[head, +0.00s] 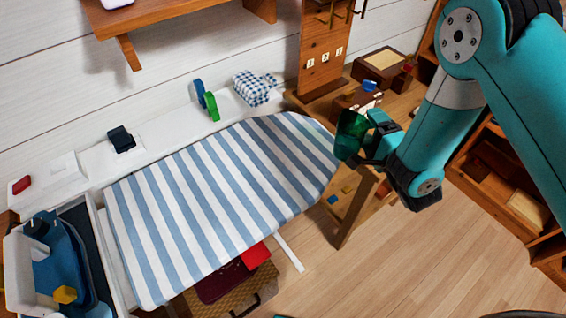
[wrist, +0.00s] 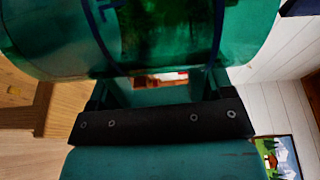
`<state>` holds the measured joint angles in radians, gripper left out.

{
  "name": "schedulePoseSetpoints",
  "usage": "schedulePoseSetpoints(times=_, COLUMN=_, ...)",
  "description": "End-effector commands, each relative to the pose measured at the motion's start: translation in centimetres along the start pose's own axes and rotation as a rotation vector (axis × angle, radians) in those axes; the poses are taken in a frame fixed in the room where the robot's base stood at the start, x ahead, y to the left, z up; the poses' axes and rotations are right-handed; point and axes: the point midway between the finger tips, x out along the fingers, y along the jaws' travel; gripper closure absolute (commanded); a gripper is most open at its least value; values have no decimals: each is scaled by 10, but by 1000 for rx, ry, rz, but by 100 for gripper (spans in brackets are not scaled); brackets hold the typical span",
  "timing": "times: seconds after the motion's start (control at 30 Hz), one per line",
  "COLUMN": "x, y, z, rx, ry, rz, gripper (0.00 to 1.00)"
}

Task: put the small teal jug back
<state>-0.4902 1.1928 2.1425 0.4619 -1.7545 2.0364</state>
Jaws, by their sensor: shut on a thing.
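The small teal jug (head: 351,128) looks dark green and glossy in the head view. It is in my gripper (head: 366,146), which is shut on it. The jug is held off the right end of the ironing board, in front of the wooden stand with numbered tags. In the wrist view the jug (wrist: 150,38) fills the top of the picture, lying across between the fingers of my gripper (wrist: 158,88). Its handle and mouth cannot be made out clearly.
A blue-and-white striped ironing board (head: 215,195) fills the middle. A wooden stand (head: 322,55) and a brown box (head: 380,66) are behind the jug. Wooden shelves (head: 500,190) stand at the right. A white bin (head: 22,270) is lower left. Floor (head: 410,265) at lower right is clear.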

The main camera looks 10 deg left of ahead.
Motion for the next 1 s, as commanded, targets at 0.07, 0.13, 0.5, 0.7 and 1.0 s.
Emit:
schedulePoseSetpoints(times=0.07, x=16, y=-45, z=49, rx=-7, ry=-105, rz=0, gripper=71)
schedulePoseSetpoints(times=0.13, x=25, y=-72, z=87, rx=-11, ry=-178, rz=0, gripper=71)
schedulePoseSetpoints(times=0.5, x=33, y=-160, z=215, rx=-14, ry=-371, rz=-23, gripper=71)
schedulePoseSetpoints(times=0.7, x=33, y=-144, z=225, rx=-11, ry=-384, rz=-27, gripper=71)
schedulePoseSetpoints(times=1.0, x=35, y=-62, z=222, rx=-11, ry=-382, rz=-26, gripper=71)
